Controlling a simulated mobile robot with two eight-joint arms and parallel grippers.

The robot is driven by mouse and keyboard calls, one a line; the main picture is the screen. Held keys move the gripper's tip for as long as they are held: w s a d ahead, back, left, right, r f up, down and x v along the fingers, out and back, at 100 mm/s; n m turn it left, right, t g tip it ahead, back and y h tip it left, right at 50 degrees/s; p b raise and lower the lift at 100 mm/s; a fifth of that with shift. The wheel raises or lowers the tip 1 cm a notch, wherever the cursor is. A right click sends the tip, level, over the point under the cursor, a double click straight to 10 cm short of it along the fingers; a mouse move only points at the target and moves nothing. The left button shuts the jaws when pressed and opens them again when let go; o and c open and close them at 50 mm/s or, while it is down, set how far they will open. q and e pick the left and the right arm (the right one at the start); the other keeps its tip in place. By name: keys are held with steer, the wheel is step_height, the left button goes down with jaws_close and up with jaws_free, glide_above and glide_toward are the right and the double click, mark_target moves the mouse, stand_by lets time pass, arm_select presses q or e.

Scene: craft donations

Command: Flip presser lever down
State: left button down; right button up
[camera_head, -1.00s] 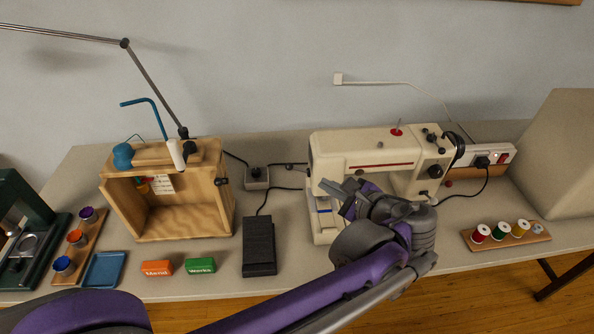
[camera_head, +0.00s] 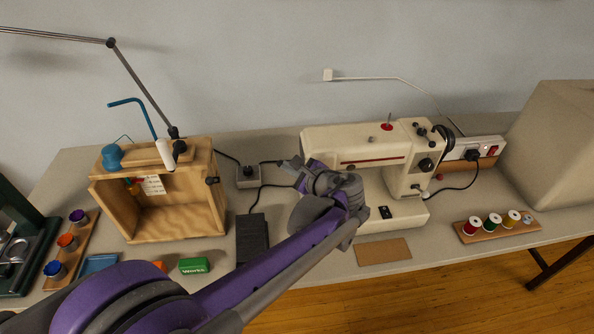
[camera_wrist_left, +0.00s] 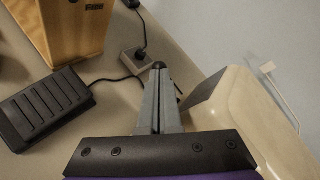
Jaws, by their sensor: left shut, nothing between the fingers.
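The cream sewing machine (camera_head: 375,150) stands on the table right of the middle. The presser lever cannot be made out in either view. My left gripper (camera_head: 289,162) is shut and empty at the machine's left end, pointing back left, with my arm covering that end's lower part. In the left wrist view my gripper fingers (camera_wrist_left: 157,85) are together, and the machine's end (camera_wrist_left: 245,115) is close on their right; I cannot tell whether they touch. My right gripper is not in view.
A black foot pedal (camera_head: 252,238) and a grey socket box (camera_head: 248,176) lie left of the gripper, with cables between. A wooden box (camera_head: 160,195) stands further left. A spool rack (camera_head: 497,229) and power strip (camera_head: 478,152) are at right. A brown card (camera_head: 383,251) lies in front.

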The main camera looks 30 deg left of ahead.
arm_select(q)
steer(key=shift+a, duration=0.15)
steer(key=shift+s+a+f+n+h, duration=0.1)
steer(key=shift+a+f+n+h, duration=0.15)
steer(key=shift+n+h, duration=0.2)
stand_by(0.5)
steer(key=f+n+t+h, duration=0.2)
steer(key=n+h, duration=0.1)
steer(key=s+a+f+n+t+h, duration=0.1)
steer(key=f+h, duration=0.1)
steer(key=shift+a+p, duration=0.1)
steer(key=shift+p, duration=0.3)
steer(key=shift+w+r, duration=0.1)
steer(key=shift+r, duration=0.1)
steer(key=shift+r+p, duration=0.6)
steer(key=shift+r, duration=0.05)
steer(key=shift+r, duration=0.15)
